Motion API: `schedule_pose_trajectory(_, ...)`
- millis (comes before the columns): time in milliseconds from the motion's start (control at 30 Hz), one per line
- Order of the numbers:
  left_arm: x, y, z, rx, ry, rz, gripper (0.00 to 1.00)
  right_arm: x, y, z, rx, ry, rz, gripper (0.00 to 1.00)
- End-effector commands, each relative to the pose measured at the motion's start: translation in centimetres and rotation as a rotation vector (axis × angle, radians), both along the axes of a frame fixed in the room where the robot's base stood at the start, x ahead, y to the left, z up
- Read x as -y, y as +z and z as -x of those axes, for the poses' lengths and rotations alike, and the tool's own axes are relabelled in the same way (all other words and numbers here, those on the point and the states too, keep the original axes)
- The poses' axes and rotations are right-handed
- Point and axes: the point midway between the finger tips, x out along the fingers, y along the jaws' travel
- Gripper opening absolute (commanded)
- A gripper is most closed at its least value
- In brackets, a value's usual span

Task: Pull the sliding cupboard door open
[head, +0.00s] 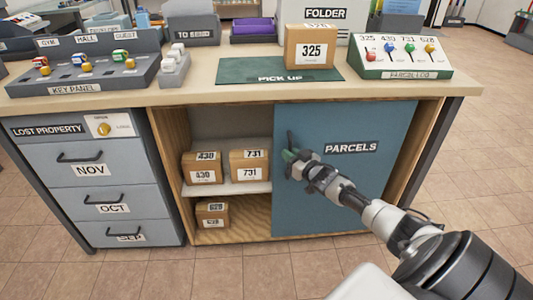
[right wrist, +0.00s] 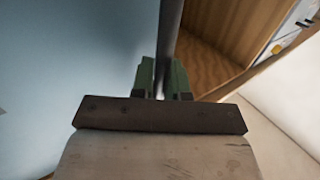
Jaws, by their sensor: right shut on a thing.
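The blue sliding cupboard door (head: 350,190), labelled PARCELS, covers the right-middle part of the cupboard front. The left part of the cupboard stands open. A narrow wooden strip of the interior also shows to the right of the door. A dark upright bar handle (head: 290,139) is near the door's left edge. My right gripper (head: 291,155) is at this handle. In the right wrist view, its green fingers (right wrist: 163,80) are shut on the grey handle bar (right wrist: 168,40), one on each side. My left gripper is not in view.
Parcels marked 430 (head: 203,168), 731 (head: 250,166) and 628 (head: 212,215) sit on the cupboard's shelves. Grey drawers (head: 95,165) stand to the left. A parcel marked 325 (head: 311,47) is on the counter's green mat (head: 240,71). Floor is clear in front.

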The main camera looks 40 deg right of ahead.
Motion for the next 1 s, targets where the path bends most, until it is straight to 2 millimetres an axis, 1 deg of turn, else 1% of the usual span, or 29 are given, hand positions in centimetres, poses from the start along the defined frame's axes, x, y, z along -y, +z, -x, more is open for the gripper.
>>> schedule_pose_trajectory(33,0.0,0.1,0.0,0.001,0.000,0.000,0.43,1.1,-0.2,0.8,-0.006,-0.001,0.005,0.00)
schedule_pose_trajectory(100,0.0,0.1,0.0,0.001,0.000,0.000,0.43,2.2,-0.2,1.5,-0.006,-0.002,0.003,0.00)
schedule_pose_trajectory(300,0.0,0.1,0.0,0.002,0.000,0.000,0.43,4.1,-0.2,2.8,-0.003,0.000,0.000,0.00)
schedule_pose_trajectory(500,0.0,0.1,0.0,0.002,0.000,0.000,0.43,4.7,-0.2,3.2,-0.002,0.001,0.000,0.00)
schedule_pose_trajectory(800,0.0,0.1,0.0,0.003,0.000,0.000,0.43,4.7,-0.2,3.2,-0.002,0.001,0.000,0.00)
schedule_pose_trajectory(833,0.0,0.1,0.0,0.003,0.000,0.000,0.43,4.7,-0.2,3.2,-0.002,0.001,0.000,0.18)
schedule_pose_trajectory(967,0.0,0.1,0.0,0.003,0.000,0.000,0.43,4.6,-0.1,3.2,-0.001,0.001,-0.001,0.38)
schedule_pose_trajectory(1000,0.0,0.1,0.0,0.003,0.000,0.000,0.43,4.7,-0.1,3.2,-0.001,0.001,-0.001,0.39)
